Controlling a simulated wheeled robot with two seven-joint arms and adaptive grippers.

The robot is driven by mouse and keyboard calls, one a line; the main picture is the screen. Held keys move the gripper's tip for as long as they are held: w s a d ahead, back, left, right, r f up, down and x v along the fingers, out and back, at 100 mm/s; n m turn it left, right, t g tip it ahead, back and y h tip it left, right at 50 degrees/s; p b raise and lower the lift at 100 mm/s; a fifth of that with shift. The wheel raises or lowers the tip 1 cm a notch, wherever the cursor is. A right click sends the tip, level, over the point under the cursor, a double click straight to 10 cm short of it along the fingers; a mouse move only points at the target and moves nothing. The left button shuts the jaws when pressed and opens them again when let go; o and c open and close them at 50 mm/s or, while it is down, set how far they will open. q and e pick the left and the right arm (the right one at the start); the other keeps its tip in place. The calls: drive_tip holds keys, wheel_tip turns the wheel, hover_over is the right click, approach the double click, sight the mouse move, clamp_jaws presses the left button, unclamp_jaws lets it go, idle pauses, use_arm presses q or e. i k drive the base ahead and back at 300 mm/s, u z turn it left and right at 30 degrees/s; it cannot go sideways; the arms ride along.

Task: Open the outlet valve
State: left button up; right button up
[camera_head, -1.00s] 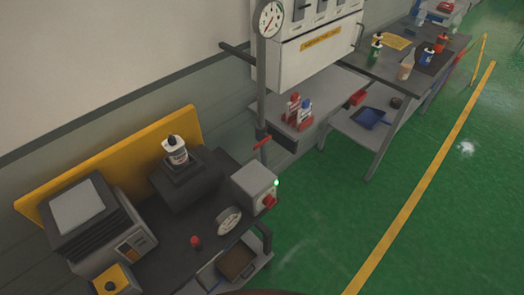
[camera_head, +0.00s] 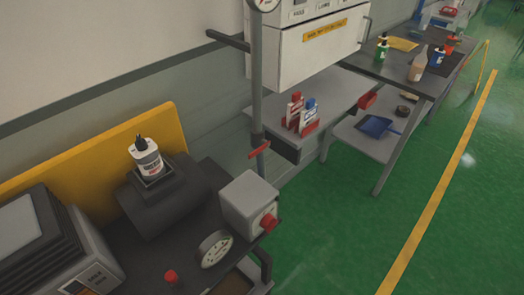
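A vertical grey pipe (camera_head: 257,88) stands by the wall and carries a red lever handle (camera_head: 259,149), which sits slightly tilted across the pipe. This looks like a valve, but I cannot tell for sure that it is the outlet valve. A pressure gauge (camera_head: 265,4) at the top of the pipe is cut off by the upper edge. A small red knob (camera_head: 171,276) stands on the near bench beside a round dial gauge (camera_head: 215,248). Neither of my grippers is in view.
A grey box (camera_head: 248,204) with a red knob (camera_head: 268,222) sits at the near bench's right edge. A bottle (camera_head: 146,158) stands on a dark machine (camera_head: 167,203). A shelf table (camera_head: 338,92) holds red-based bottles beyond the pipe. The green floor (camera_head: 335,240) at right is clear.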

sight(260, 150)
drive_tip(key=u, duration=0.95)
drive_tip(key=k, duration=1.05)
drive_tip(key=z, duration=0.65)
